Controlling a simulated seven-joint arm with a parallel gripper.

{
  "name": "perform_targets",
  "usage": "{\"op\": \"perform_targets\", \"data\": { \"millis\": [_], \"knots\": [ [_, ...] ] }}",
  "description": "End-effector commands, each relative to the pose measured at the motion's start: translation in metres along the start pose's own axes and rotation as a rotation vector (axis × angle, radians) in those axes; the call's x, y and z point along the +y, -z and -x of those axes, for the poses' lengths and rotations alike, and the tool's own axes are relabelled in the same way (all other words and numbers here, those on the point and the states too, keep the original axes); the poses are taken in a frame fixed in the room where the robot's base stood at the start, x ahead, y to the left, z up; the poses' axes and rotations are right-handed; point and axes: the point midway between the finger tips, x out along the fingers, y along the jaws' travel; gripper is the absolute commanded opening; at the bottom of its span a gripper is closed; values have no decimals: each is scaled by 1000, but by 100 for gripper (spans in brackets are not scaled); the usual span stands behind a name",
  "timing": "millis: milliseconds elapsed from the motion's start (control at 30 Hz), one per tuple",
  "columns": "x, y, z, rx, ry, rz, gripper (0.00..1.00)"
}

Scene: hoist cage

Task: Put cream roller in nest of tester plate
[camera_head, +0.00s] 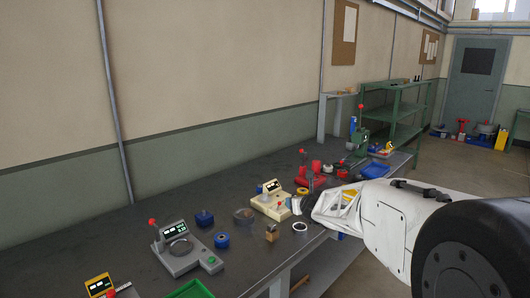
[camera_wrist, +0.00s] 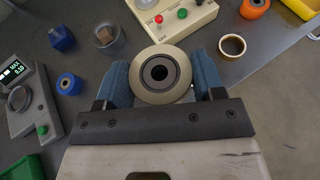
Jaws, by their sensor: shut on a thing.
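My gripper (camera_wrist: 160,85) is shut on the cream roller (camera_wrist: 143,92), a round cream wheel with a dark hub, between two blue fingers in the wrist view. The roller is held above the bench, near the cream tester (camera_wrist: 198,14), which is cut off at the top. The grey tester (camera_wrist: 42,118) lies to the left with a round plate (camera_wrist: 19,98) and a lit display. In the head view the grey tester (camera_head: 168,258) is nearer and the cream tester (camera_head: 268,211) stands by my gripper (camera_head: 312,206).
A ring-shaped piece (camera_wrist: 232,46) and an orange roller (camera_wrist: 255,7) lie to the right. A green tray (camera_head: 190,290) is near the bench's front edge.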

Motion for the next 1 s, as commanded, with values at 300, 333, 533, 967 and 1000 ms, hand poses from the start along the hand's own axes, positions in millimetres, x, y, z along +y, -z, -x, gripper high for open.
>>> {"op": "perform_targets", "data": {
  "millis": [300,333,533,967,1000],
  "knots": [
    [-44,-36,3,-4,175,-71,29],
    [-48,-39,4,-4,191,-79,29],
    [-65,-50,9,-1,263,-107,29],
    [-68,-53,10,-1,276,-114,29],
    [-68,-53,9,-1,276,-114,29]
  ]
}}
